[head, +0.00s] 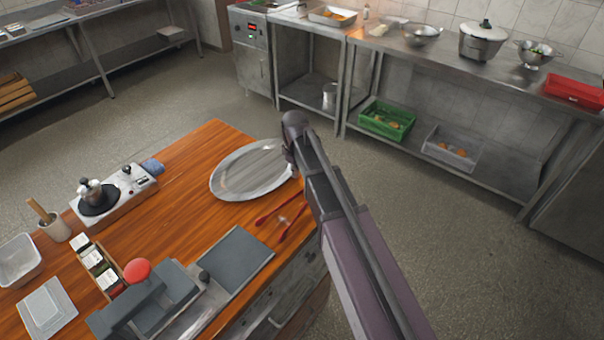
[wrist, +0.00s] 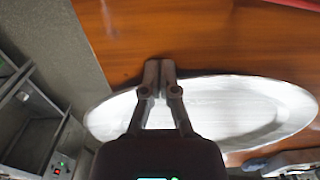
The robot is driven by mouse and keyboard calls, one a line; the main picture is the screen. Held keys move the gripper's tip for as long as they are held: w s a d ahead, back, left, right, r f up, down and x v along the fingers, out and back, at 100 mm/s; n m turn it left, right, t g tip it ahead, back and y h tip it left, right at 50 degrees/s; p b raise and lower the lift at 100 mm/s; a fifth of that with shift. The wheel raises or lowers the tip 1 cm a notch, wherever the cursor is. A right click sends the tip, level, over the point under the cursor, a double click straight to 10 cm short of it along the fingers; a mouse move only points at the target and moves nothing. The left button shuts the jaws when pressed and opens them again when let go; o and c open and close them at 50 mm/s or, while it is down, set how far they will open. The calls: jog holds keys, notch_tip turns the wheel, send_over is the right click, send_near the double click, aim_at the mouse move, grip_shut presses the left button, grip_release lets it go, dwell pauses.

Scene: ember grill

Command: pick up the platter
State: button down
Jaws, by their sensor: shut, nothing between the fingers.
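The platter (head: 250,170) is a large pale oval dish lying flat on the wooden counter (head: 190,190), near its far right edge. In the wrist view the platter (wrist: 225,105) lies beneath my gripper (wrist: 159,68). My gripper's fingers are together and empty. They appear across the platter's rim, with the tips seen against bare wood; I cannot tell whether they touch anything. In the head view my arm reaches up to the platter's right end, and the fingers cannot be made out there.
Red tongs (head: 281,214) lie close to the platter's near side. A hot plate (head: 114,194) stands to its left, and a dark grey slab (head: 233,258) lies nearer. Bare wood lies left of the platter. Open floor separates the counter from the steel bench (head: 450,72).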

jog(key=shift+w+a, duration=0.75)
jog(key=shift+a, duration=0.15)
jog(key=shift+s+d, duration=0.1)
jog(key=shift+s+d, duration=0.5)
jog(key=shift+d, duration=0.1)
jog(key=shift+s+d+r+p, duration=0.25)
jog(key=shift+s+d, duration=0.15)
jog(key=shift+d, duration=0.1)
jog(key=shift+s+d+r+p, duration=0.2)
jog(key=shift+s+d+r, duration=0.05)
jog(key=shift+s+d, duration=0.2)
jog(key=shift+w+r+p, duration=0.2)
jog(key=shift+r+p, duration=0.45)
jog(key=shift+p, duration=0.1)
notch_tip(320, 180, up, 8)
jog(key=p, duration=0.7)
jog(key=shift+f+p, duration=0.15)
jog(key=shift+p, duration=0.15)
